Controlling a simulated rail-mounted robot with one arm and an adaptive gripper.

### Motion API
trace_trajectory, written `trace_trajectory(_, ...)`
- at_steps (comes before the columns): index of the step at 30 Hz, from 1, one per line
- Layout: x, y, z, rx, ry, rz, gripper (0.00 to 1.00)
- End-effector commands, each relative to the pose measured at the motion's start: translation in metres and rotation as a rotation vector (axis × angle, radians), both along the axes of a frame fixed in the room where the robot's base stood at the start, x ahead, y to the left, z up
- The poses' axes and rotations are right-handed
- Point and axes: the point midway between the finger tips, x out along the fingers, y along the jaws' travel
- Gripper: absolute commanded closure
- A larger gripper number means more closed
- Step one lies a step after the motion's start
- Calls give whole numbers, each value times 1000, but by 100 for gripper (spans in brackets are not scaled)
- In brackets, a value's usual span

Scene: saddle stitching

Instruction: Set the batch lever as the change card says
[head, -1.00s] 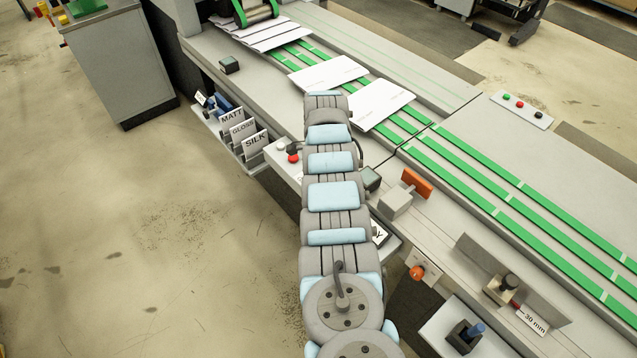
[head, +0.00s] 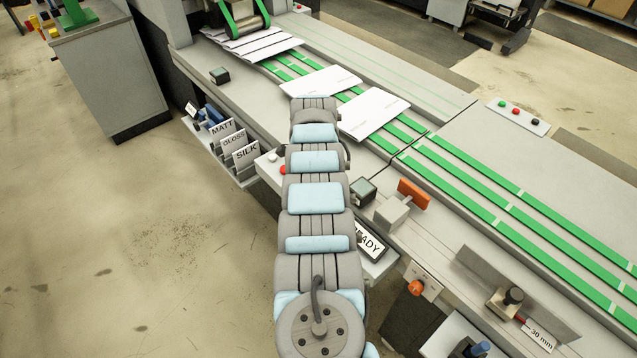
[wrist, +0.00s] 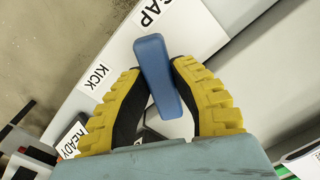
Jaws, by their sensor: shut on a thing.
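The batch lever, a blue bar (wrist: 157,70), stands between the two yellow-padded fingers of my gripper (wrist: 160,92) in the wrist view. My gripper is shut on it. A KICK label (wrist: 100,77) lies to its left and a second label (wrist: 151,11), apparently GAP, lies just beyond its upper end. The lever's base is hidden by the fingers and the palm. In the head view my arm hides the gripper and this lever. A READY sign (head: 370,241) shows right of my arm, partly covered; it also shows in the wrist view (wrist: 73,137). I cannot make out a change card.
A rack holds MATT (head: 222,129), GLOSS (head: 233,142) and SILK (head: 246,154) cards left of my arm. An orange block (head: 413,193) and an orange knob (head: 416,287) are to the right. Folded sheets (head: 374,112) lie on the green belts. The left floor is clear.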

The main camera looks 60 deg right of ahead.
Motion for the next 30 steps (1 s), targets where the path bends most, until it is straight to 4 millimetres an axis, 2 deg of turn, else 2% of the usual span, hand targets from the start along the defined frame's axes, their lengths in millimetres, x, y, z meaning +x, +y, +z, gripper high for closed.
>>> trace_trajectory(8,0,0,-2,-1,1,-1,100)
trace_trajectory(9,0,0,-2,-1,1,-1,66)
trace_trajectory(11,0,0,-2,-1,1,0,48)
trace_trajectory(12,0,0,-1,-1,1,0,46)
trace_trajectory(23,0,0,2,-1,0,0,46)
trace_trajectory(30,2,0,22,-2,0,2,46)
